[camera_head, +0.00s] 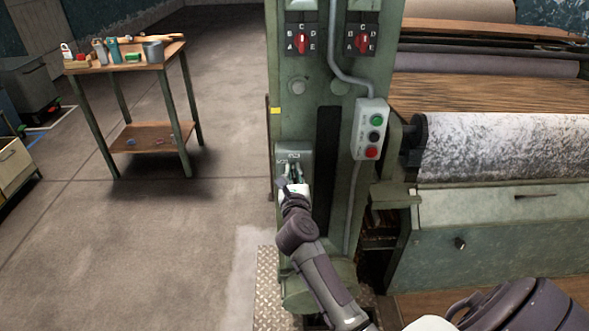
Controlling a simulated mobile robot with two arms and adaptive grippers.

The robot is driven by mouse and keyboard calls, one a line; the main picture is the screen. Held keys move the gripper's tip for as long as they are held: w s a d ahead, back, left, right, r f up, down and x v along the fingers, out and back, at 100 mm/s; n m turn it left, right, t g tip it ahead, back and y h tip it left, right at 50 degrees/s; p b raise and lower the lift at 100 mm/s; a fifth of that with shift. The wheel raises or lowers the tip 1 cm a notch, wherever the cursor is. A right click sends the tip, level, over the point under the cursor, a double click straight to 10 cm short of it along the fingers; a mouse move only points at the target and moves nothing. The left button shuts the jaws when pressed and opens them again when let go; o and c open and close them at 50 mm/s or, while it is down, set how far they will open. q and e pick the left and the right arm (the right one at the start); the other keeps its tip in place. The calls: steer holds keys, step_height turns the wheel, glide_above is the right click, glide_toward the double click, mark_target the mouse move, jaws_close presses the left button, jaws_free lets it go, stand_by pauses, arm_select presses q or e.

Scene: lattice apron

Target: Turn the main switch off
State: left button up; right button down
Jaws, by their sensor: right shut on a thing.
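The main switch seems to be the grey box (294,155) low on the front of the green machine column (290,225). My right gripper (293,180) is right at the lower front of this box, with its arm reaching up from the bottom of the view. The gripper is shut on a part at the box, which seems to be the switch handle. The gripper hides most of the handle, so its exact position cannot be told. My left gripper is not in view.
Two red rotary knobs (302,42) (363,42) sit above. A large roller (500,145) is at right. A small table (160,136) with bottles stands at left; the floor between is clear.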

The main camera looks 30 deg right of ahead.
steer(key=shift+w+a+f+n+p, duration=0.2)
steer(key=shift+a+f+n+p, duration=0.2)
steer(key=shift+n+p, duration=1.85)
steer(key=shift+w+a+f+n+p, duration=0.35)
steer(key=shift+n+p, duration=0.85)
steer(key=shift+n, duration=2)
steer(key=shift+w+a+f+n+p, duration=0.1)
steer(key=shift+a+f+n+p, duration=0.3)
steer(key=shift+n+p, duration=1.85)
steer(key=shift+d+f+n+b, duration=0.2)
steer(key=shift+n+b, duration=0.25)
steer(key=shift+n, duration=0.15)
steer(key=c, duration=1.2)
jaws_free()
steer(key=shift+v, duration=3.75)
